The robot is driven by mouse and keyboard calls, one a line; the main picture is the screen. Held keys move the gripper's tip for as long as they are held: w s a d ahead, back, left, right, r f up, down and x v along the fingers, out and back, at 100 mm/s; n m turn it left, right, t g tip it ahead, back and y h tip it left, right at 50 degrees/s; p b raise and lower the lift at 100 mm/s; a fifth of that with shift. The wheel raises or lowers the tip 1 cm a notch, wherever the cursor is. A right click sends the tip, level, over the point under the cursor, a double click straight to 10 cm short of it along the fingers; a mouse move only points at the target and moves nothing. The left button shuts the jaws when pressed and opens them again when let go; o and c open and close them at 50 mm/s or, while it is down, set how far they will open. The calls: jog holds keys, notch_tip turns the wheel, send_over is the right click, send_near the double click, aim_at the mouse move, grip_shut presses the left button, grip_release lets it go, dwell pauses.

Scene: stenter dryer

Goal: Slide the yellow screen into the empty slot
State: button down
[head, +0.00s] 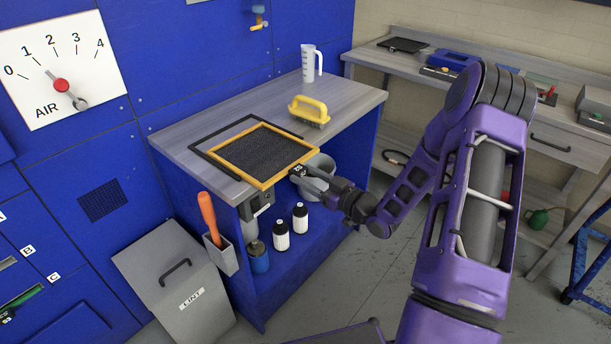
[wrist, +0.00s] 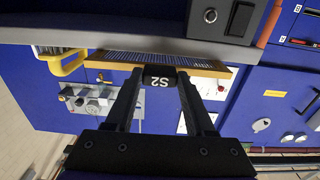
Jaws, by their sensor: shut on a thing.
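The yellow screen (head: 238,168), a flat yellow frame with dark mesh, lies at the bench's front edge beside a black angled rail (head: 205,153). Its near edge also shows in the wrist view (wrist: 212,70). My gripper (head: 303,175) is shut on the screen's black tab marked S2 (wrist: 160,79), at the frame's near right corner in the head view. Whether the screen is slightly lifted, I cannot tell. The slots (head: 22,297) by labels A, B and C are at the head view's lower left, partly cut off. One shows a green edge; which is empty is unclear.
A yellow-handled brush (head: 309,110) and a white jug (head: 309,64) stand on the grey bench (head: 350,97).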

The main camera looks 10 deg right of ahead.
jog(key=shift+c, duration=0.9)
grip_release()
jog(key=shift+s+d, duration=0.1)
jog(key=v, duration=1.7)
